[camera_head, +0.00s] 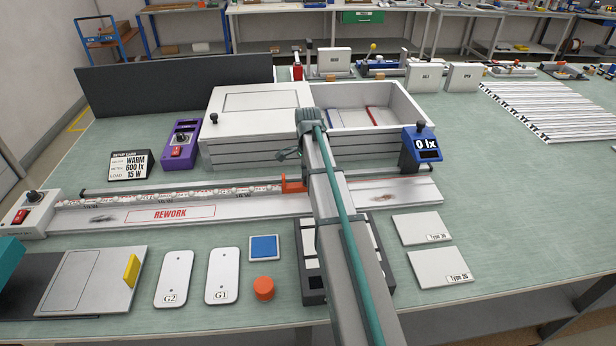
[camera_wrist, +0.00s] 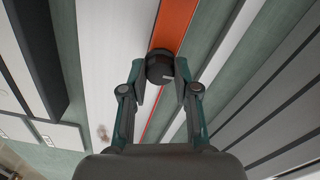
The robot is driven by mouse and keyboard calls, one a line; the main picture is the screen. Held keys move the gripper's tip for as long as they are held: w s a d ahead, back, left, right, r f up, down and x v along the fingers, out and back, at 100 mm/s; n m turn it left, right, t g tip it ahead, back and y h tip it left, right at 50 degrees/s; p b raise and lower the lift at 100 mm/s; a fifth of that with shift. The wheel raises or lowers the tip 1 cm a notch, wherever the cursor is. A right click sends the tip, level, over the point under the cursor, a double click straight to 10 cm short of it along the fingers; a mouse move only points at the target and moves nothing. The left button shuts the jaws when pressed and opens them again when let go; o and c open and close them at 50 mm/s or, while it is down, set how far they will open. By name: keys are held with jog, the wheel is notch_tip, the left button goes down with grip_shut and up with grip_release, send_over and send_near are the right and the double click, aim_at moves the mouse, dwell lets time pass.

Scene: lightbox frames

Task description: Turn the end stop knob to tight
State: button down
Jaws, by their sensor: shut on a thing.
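The orange end stop (camera_head: 292,184) stands on the white rail fixture (camera_head: 240,202), partly hidden by my arm in the head view. In the wrist view the orange end stop (camera_wrist: 178,22) runs up from a round black knob (camera_wrist: 158,66). The knob has a short pale mark on its face, tilted to the upper right. My gripper (camera_wrist: 161,74) has one finger on each side of the knob and is shut on it. In the head view my arm hides the gripper and knob. No tight marking is readable.
A white open-topped box (camera_head: 370,105) with a lid panel stands behind the rail. A blue lux meter (camera_head: 421,150) reads 0 lx at its right corner. A black tray (camera_head: 313,283) is partly under my arm.

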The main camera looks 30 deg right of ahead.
jog(key=c, duration=0.9)
grip_release()
jog(key=shift+o, duration=0.2)
notch_tip(320, 180, up, 12)
notch_tip(320, 180, down, 12)
dwell(0.7)
